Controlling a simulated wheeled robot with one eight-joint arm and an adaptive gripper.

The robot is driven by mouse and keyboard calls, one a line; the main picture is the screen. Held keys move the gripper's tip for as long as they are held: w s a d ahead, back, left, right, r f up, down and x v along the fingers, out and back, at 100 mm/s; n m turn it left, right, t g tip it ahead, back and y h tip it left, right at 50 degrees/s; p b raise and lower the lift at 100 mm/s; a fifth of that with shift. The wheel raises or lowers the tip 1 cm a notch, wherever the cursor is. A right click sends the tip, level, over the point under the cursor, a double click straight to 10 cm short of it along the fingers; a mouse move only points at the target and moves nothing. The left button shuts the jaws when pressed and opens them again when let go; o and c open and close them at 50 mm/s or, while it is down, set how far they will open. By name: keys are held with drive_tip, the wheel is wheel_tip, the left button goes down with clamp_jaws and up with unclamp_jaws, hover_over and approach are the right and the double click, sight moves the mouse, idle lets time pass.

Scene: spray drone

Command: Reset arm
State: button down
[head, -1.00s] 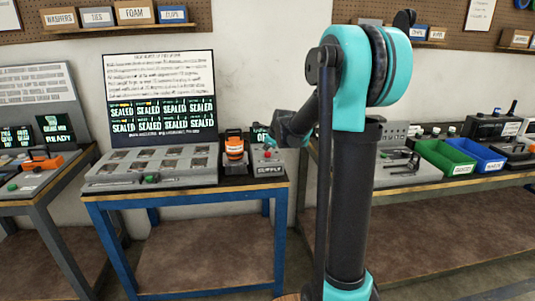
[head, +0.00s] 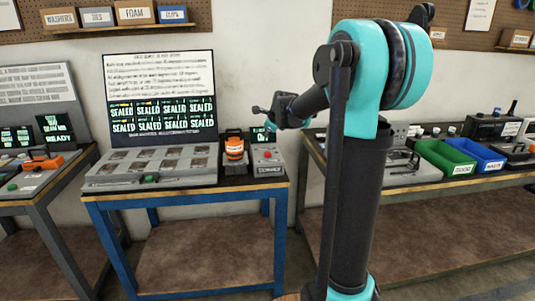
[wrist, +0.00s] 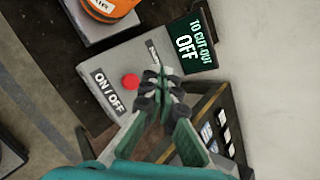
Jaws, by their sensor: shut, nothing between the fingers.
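My gripper (head: 259,111) is raised above the blue-framed bench, in front of the white wall. It is empty and apart from everything. In the wrist view my gripper (wrist: 160,75) has its fingers shut together. Below it is the grey control box (head: 268,170) with a red button. In the wrist view this box (wrist: 125,60) carries an "ON / OFF" label, and its red button (wrist: 131,81) shows just left of the fingers. A small dark screen (wrist: 190,43) beside it reads "TO CUT-OUT OFF".
An orange device (head: 234,150) stands left of the control box. A grey tray panel (head: 150,165) and a large screen (head: 160,98) with several "SEALED" tiles are further left. Green (head: 445,157) and blue (head: 481,157) bins sit on the right bench. Air around my gripper looks clear.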

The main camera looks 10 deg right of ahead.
drive_tip(key=s+d+f+n+g, duration=0.1)
drive_tip(key=s+f+n, duration=0.6)
drive_tip(key=s, duration=0.6)
drive_tip(key=s+d+f+n+g+h, duration=0.1)
drive_tip(key=s+d+f+n+g, duration=0.1)
drive_tip(key=s+f+n, duration=0.5)
drive_tip(key=s+d+f+n+g+h, duration=0.1)
drive_tip(key=s+f+n, duration=0.6)
drive_tip(key=s, duration=1.3)
drive_tip(key=n, duration=0.3)
drive_tip(key=shift+d+n+g, duration=0.3)
drive_tip(key=shift+g, duration=0.1)
drive_tip(key=shift+s, duration=0.1)
